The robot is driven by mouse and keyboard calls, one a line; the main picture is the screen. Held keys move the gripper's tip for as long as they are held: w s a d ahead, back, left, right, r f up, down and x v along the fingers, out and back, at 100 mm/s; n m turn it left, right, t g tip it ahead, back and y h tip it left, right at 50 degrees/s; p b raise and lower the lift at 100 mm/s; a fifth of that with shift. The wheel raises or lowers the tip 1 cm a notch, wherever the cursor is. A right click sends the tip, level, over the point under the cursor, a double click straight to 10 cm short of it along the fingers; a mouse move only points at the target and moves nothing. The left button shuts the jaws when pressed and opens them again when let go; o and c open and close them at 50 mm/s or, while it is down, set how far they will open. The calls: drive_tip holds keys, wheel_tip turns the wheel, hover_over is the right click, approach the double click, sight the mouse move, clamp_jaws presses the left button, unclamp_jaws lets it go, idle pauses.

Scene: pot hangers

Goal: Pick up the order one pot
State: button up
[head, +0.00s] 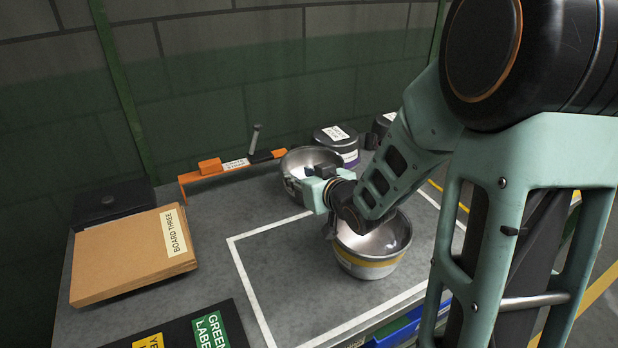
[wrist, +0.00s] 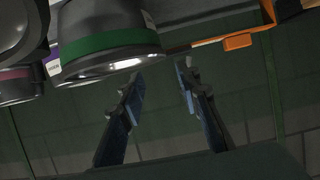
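No readable label marks any pot as order one. A silver open pot (head: 300,160) stands behind my wrist in the head view. A second silver pot with a yellow band (head: 368,258) stands in the white outlined area, partly under my arm. In the wrist view, a green-banded pot (wrist: 108,42) is close beside the left finger, not between the fingers; it appears to be the pot behind my wrist. My gripper (wrist: 161,72) is open and empty in the wrist view. In the head view its fingertips are hidden.
A purple-banded pot (head: 340,150) and another dark-lidded pot (head: 383,123) stand at the back. An orange rack (head: 225,168) stands left of them. The BOARD THREE box (head: 130,262) and a black label board (head: 180,335) lie left. The outlined area's left part is clear.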

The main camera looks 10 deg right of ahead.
sight(285, 170)
drive_tip(key=b+x, duration=0.1)
drive_tip(key=x, duration=0.8)
drive_tip(key=shift+w+a+f, duration=0.1)
drive_tip(key=shift+a+f, duration=0.05)
drive_tip(key=shift+f, duration=0.15)
drive_tip(key=shift+c, duration=0.3)
clamp_jaws()
